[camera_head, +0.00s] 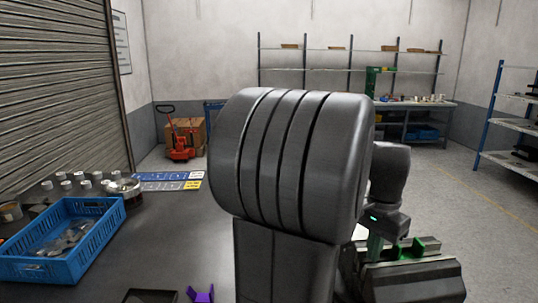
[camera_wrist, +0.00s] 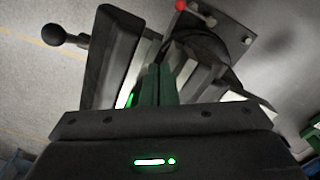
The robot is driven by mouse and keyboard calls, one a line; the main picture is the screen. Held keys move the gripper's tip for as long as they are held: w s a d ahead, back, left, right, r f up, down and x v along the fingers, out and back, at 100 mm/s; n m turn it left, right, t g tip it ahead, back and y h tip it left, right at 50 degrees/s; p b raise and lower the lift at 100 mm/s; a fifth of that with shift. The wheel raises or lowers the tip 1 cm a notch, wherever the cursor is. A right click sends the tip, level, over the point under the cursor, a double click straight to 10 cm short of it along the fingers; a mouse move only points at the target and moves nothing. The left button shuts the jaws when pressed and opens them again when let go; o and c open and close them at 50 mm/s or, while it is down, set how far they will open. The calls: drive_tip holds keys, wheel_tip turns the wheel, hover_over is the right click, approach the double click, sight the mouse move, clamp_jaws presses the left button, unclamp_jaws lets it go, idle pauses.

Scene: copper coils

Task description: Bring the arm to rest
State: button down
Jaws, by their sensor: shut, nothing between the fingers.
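My arm fills the middle of the head view, its large dark ribbed link hiding much of the scene behind it. My gripper (camera_head: 375,246) hangs to the right of that link, pointing down, beside a grey metal device with green parts (camera_head: 415,270). In the wrist view my gripper (camera_wrist: 158,82) shows its green fingers together, with nothing held. Beyond the fingertips in the wrist view lies a dark and light metal device with a black ball-ended lever (camera_wrist: 65,37) and a red knob (camera_wrist: 181,5). I cannot tell the gap between the fingertips and the device.
On the left, a dark table (camera_head: 160,235) holds a blue crate (camera_head: 62,240) of metal parts and several silver-topped items. A purple holder (camera_head: 201,295) is at the front. A red pallet jack (camera_head: 180,145), a workbench (camera_head: 425,112) and right-hand shelves (camera_head: 515,125) stand farther off.

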wheel_tip(320, 180, up, 6)
drive_tip(key=p, duration=0.3)
drive_tip(key=shift+p, duration=0.4)
drive_tip(key=shift+s+f, duration=0.1)
